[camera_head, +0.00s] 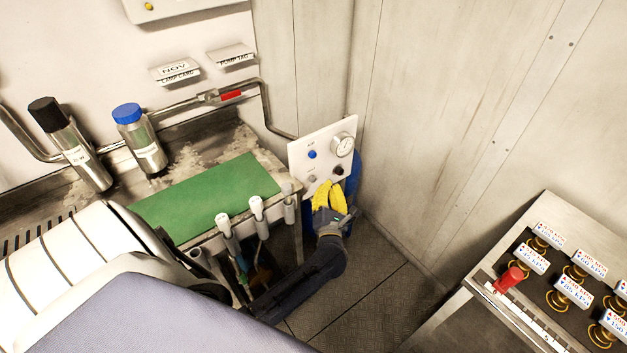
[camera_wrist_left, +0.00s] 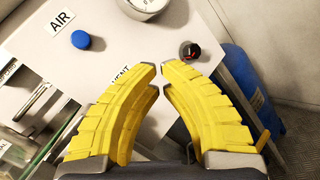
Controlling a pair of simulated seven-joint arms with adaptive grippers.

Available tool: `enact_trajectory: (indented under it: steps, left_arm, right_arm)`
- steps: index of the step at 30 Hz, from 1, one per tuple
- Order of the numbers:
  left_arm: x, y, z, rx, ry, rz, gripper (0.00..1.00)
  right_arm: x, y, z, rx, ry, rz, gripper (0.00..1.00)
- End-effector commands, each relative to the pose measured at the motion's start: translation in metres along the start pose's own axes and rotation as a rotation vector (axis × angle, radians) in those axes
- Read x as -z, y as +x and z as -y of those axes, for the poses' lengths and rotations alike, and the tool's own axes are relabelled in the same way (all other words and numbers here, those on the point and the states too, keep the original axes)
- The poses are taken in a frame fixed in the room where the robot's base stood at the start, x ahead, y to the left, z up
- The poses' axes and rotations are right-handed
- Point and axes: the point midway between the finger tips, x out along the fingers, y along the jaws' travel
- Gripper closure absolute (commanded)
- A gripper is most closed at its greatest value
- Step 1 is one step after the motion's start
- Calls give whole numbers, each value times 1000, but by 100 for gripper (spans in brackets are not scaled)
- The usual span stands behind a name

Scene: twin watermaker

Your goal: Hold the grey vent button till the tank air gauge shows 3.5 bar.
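The white panel (camera_head: 325,135) on the stand carries a round air gauge (camera_head: 344,146), whose reading is too small to make out. The grey vent button (camera_head: 312,179) is at the panel's lower left, below the blue button (camera_head: 312,154). My left gripper (camera_head: 329,187) has yellow fingers at the panel's lower edge. In the left wrist view, its fingertips (camera_wrist_left: 160,70) are a little apart with nothing between them. The left finger partly covers the VENT label (camera_wrist_left: 121,75) and hides the grey button. Contact with the button cannot be told. My right gripper is out of view.
A black knob (camera_wrist_left: 189,50) is close to the right fingertip. A blue cylinder (camera_wrist_left: 250,90) stands behind the panel. A bench with a green mat (camera_head: 210,195) is left of the panel. A console with several gold-ringed controls and a red handle (camera_head: 508,280) is at right.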

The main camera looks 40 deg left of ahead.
Motion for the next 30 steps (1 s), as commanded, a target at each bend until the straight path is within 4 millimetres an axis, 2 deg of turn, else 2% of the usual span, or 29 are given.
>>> enact_trajectory:
  steps: [11,30]
  left_arm:
    - [-12,-23,12,0,-2,-1,100]
    - [-13,-24,13,0,-1,-1,100]
  right_arm:
    - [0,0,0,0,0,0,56]
    - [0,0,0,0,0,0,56]
